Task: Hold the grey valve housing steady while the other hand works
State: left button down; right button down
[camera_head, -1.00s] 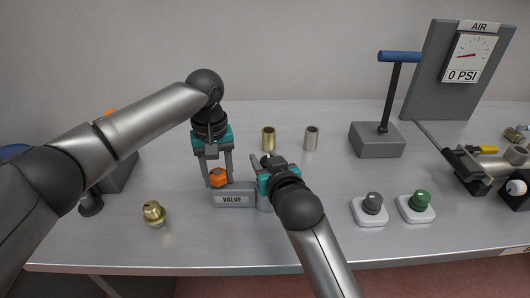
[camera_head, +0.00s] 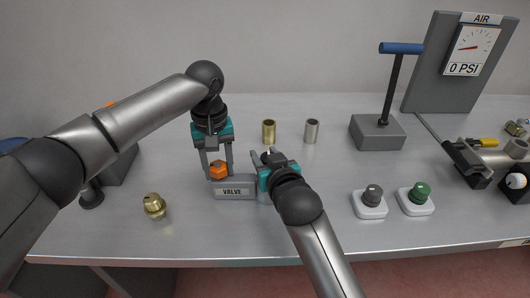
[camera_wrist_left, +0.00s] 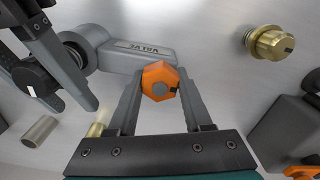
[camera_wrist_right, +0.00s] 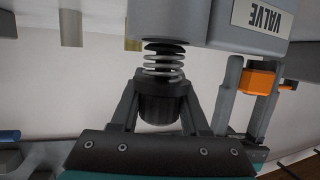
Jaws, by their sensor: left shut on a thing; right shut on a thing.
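The grey valve housing (camera_head: 235,193), labelled VALVE, lies on the bench in the middle; it also shows in the left wrist view (camera_wrist_left: 145,53) and the right wrist view (camera_wrist_right: 215,20). My left gripper (camera_head: 218,172) points down and is shut on the orange hex cap (camera_wrist_left: 160,81) at the housing's end. My right gripper (camera_wrist_right: 163,98) is shut on the dark round plunger (camera_wrist_right: 162,103) at the housing's other end. A coil spring (camera_wrist_right: 163,65) shows between plunger and housing. In the head view the right gripper hides the plunger.
A brass fitting (camera_head: 154,205) lies left of the housing. A brass sleeve (camera_head: 268,132) and a steel sleeve (camera_head: 311,131) stand behind. A blue-handled lever (camera_head: 401,49) and a gauge reading 0 PSI (camera_head: 472,50) stand farther back.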

jog(key=shift+f, duration=1.35)
jog(key=shift+c, duration=1.6)
grip_release()
jog(key=v, duration=1.9)
